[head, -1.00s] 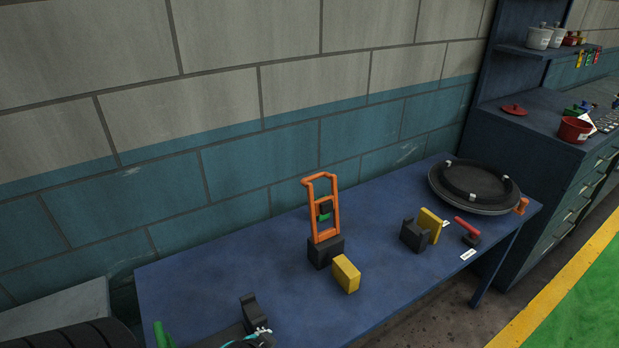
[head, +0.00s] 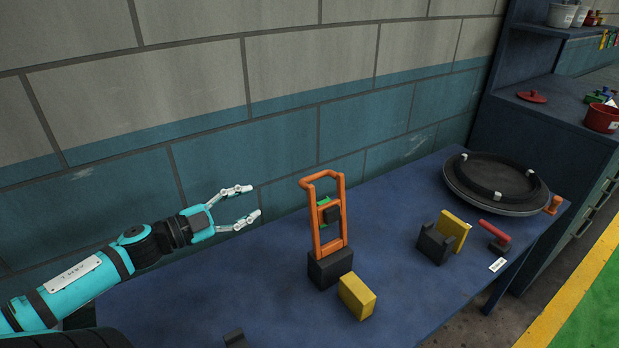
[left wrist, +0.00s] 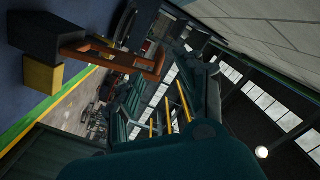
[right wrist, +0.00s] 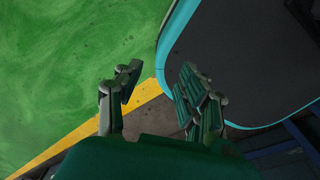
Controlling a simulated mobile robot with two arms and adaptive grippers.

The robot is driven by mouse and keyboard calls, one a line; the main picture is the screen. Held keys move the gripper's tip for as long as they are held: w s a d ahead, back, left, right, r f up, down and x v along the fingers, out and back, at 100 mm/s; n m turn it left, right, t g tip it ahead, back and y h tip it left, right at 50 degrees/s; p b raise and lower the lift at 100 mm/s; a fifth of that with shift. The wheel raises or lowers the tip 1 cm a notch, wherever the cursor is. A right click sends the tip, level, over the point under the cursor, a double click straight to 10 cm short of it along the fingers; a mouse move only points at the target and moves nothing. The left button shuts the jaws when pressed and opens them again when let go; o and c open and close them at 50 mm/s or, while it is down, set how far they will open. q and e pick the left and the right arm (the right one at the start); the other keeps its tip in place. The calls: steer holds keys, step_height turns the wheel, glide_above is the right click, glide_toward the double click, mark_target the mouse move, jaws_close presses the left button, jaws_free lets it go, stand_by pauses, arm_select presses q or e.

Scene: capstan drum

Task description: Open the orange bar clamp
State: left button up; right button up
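The orange bar clamp (head: 343,220) stands upright on a black block (head: 330,268) on the blue bench. It has an orange frame with a top bar, and a small green piece (head: 323,203) and a black piece (head: 334,214) show within it. My left gripper (head: 255,201) is open and empty, to the left of the clamp's frame and apart from it, fingers pointing toward it. The clamp also shows sideways in the left wrist view (left wrist: 120,56), at upper left. My right gripper (right wrist: 163,86) is open and empty in the right wrist view, away from the clamp.
A yellow block (head: 357,296) lies just in front of the black block. To the right on the blue bench (head: 400,200) are a black bracket with a yellow piece (head: 453,232), a red-handled tool (head: 494,231) and a round black drum (head: 495,183). The wall runs close behind.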

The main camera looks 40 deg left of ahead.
arm_select(q)
glide_toward(307, 179)
steer(key=a+x, duration=0.1)
steer(key=x, duration=0.5)
steer(key=shift+m+h, duration=0.3)
steer(key=x, duration=0.4)
steer(key=shift+w+d+f, duration=0.2)
steer(key=shift+d+f, duration=0.05)
steer(key=shift+f, duration=0.05)
steer(key=shift+x, duration=0.95)
arm_select(e)
steer(key=shift+s+d, duration=0.65)
steer(key=shift+d, duration=0.3)
arm_select(q)
steer(key=shift+f, duration=0.15)
jaws_close()
arm_select(e)
steer(key=shift+a, duration=0.1)
steer(key=shift+a, duration=0.15)
